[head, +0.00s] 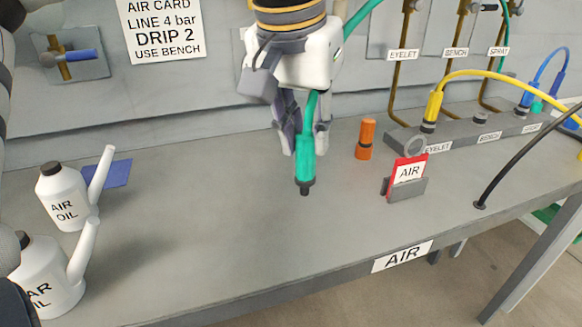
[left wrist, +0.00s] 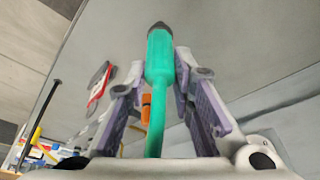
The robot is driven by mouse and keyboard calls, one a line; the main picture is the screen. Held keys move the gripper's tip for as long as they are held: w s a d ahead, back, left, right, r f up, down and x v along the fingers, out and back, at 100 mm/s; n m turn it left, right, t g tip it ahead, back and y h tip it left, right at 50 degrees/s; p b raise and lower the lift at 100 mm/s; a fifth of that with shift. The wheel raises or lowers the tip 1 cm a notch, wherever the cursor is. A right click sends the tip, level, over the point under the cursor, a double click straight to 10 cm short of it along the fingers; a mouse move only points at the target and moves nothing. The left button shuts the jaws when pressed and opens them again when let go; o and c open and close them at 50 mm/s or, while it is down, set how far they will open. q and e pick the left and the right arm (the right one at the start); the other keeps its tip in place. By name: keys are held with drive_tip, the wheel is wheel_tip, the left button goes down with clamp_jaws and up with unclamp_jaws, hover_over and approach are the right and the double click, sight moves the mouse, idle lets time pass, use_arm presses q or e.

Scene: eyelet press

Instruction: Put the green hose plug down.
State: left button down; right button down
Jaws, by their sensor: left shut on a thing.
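The green hose plug (head: 305,160) hangs with its black tip down over the grey bench (head: 215,220). Its green hose rises behind my gripper to the top of the head view. My left gripper (head: 304,146) is shut on the plug, with a finger on each side. I cannot tell whether the tip touches the bench top. In the left wrist view the plug (left wrist: 160,58) stands between the purple-grey fingers, black tip farthest away. My right gripper is not in view.
Two oil cans (head: 62,196) (head: 45,278) stand at left.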

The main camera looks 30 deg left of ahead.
use_arm(q)
wheel_tip(320, 180, down, 6)
drive_tip(key=a, duration=0.2)
drive_tip(key=shift+s+f, duration=0.25)
drive_tip(key=shift+s, duration=0.15)
drive_tip(key=c, duration=1.4)
unclamp_jaws()
drive_tip(key=v, duration=1.2)
drive_tip(key=shift+r, duration=0.2)
drive_tip(key=shift+w+a, duration=0.1)
